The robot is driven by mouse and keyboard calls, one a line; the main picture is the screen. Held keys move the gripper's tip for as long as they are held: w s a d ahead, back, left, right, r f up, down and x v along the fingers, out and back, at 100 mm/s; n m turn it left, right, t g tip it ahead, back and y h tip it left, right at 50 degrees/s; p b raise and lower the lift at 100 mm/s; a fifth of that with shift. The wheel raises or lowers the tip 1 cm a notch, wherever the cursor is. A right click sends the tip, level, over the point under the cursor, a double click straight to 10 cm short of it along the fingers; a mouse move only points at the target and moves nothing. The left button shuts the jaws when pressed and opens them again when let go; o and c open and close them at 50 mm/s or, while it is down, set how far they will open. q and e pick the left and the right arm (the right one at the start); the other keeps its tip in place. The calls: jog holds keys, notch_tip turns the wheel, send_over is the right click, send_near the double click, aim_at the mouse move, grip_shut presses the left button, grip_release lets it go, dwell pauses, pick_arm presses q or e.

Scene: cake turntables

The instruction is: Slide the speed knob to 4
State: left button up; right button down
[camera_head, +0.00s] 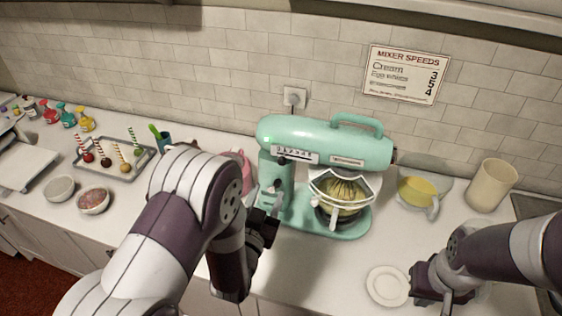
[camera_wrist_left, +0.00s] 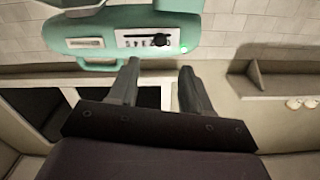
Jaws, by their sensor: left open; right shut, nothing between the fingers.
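The mint-green stand mixer (camera_head: 350,150) stands on the counter. Its side has a white speed panel (camera_head: 298,155) with a dark slider knob (camera_head: 283,160) near the panel's left end. In the left wrist view the mixer looks turned over, and the knob (camera_wrist_left: 160,40) sits near the right end of the panel, beside a lit green light (camera_wrist_left: 183,49). My left gripper (camera_head: 274,203) is open and empty, in front of and below the panel, apart from the knob. My right gripper (camera_head: 440,292) is shut and empty near the small plate.
A bowl (camera_head: 340,211) is under the mixer head. A white plate (camera_head: 387,286), a yellow-filled jug (camera_head: 418,190) and a beige canister (camera_head: 492,185) are to the right. A tray of cake pops (camera_head: 133,163) is at left. A "Mixer Speeds" sign (camera_head: 405,74) hangs on the wall.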

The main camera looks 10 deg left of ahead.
aim_at(281, 164)
pick_arm(q)
jog(key=w+p, duration=0.3)
jog(key=w, duration=0.8)
jog(key=shift+w+d, duration=0.15)
jog(key=shift+w, duration=0.05)
grip_shut()
